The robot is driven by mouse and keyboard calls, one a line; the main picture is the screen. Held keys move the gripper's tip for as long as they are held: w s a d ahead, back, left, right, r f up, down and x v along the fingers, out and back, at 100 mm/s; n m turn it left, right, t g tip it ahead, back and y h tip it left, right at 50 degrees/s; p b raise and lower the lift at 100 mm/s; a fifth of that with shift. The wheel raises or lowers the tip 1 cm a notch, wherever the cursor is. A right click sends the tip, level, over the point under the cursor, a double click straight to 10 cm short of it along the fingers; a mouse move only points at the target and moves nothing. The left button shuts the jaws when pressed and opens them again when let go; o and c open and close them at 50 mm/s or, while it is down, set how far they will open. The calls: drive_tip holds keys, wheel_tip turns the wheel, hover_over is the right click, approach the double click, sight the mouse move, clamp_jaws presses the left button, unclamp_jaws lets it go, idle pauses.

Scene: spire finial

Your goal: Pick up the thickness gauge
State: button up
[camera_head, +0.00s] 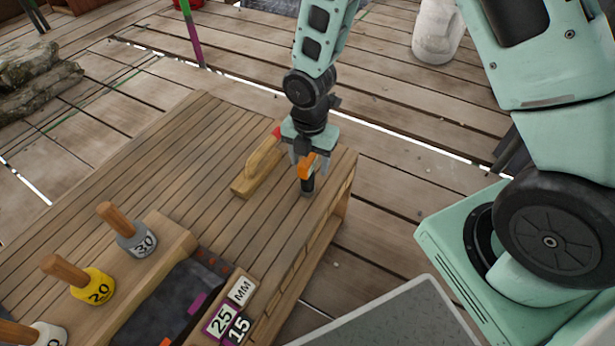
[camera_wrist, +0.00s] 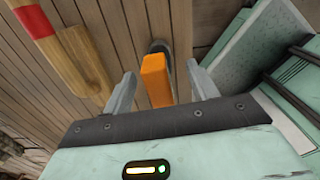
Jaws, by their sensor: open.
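An orange and black upright tool, which I take to be the thickness gauge (camera_head: 307,184), stands near the right edge of the slatted wooden table. Its orange upper part (camera_wrist: 156,80) and dark lower end show in the wrist view. My gripper (camera_head: 309,164) is above the table with its fingers pointing down around the orange part. In the wrist view my gripper (camera_wrist: 161,74) is open, one finger on each side of the orange part, with gaps visible on both sides.
A wooden tool with a red end (camera_head: 258,170) lies just left of my gripper; it also shows in the wrist view (camera_wrist: 75,55). Several wooden-handled numbered pieces (camera_head: 137,240) stand at the table's lower left. Number tiles (camera_head: 222,320) lie near the front. The table's middle is clear.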

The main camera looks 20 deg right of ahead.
drive_tip(key=f, duration=0.1)
drive_tip(key=f+b, duration=0.1)
drive_tip(key=f, duration=0.2)
drive_tip(key=shift+s+a+f+b, duration=0.1)
drive_tip(key=shift+a+f+b, duration=0.1)
drive_tip(key=shift+a+b, duration=0.15)
drive_tip(key=shift+r, duration=0.1)
drive_tip(key=c, duration=1.2)
